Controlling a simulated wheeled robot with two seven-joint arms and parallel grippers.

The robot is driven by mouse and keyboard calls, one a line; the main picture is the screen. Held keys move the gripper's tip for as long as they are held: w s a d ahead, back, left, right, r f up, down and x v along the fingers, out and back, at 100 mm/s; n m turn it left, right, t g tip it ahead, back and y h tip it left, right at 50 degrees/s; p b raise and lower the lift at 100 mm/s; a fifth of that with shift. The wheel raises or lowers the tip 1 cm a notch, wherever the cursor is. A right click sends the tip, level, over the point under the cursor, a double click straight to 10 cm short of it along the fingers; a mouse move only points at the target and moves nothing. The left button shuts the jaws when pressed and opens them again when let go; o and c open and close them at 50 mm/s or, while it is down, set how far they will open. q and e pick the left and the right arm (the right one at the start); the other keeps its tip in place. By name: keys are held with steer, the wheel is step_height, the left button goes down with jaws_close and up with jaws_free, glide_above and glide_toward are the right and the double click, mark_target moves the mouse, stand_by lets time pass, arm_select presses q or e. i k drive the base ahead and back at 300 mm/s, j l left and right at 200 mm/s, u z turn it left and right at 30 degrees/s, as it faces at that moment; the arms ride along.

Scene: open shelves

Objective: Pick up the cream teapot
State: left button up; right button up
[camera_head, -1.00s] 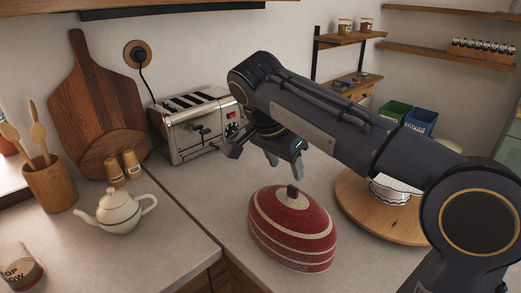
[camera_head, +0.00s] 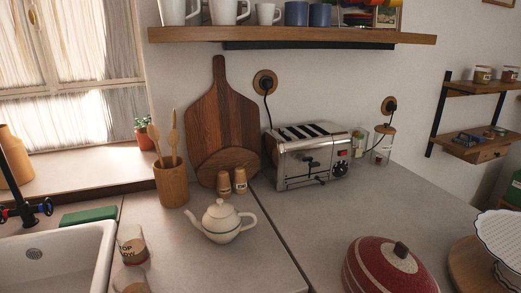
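The cream teapot (camera_head: 221,222) stands upright on the grey counter in the middle of the head view. Its spout points left and its handle right. It has a lid with a small knob and a dark line around its body. Nothing touches it that I can see. Neither of my grippers shows in the current view.
Behind the teapot are two small wooden shakers (camera_head: 232,181), a utensil pot (camera_head: 171,182) and cutting boards (camera_head: 222,125). A toaster (camera_head: 308,155) stands to the right, a red striped dome (camera_head: 387,268) front right. A glass (camera_head: 132,245) and sink (camera_head: 57,262) are left.

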mark_target(221, 230)
steer(key=u, duration=2.1)
steer(key=z, duration=1.7)
steer(key=j+z, duration=0.7)
steer(key=z, duration=0.2)
steer(key=k+j+z, duration=0.15)
steer(key=j+z, duration=0.15)
steer(key=z, duration=0.2)
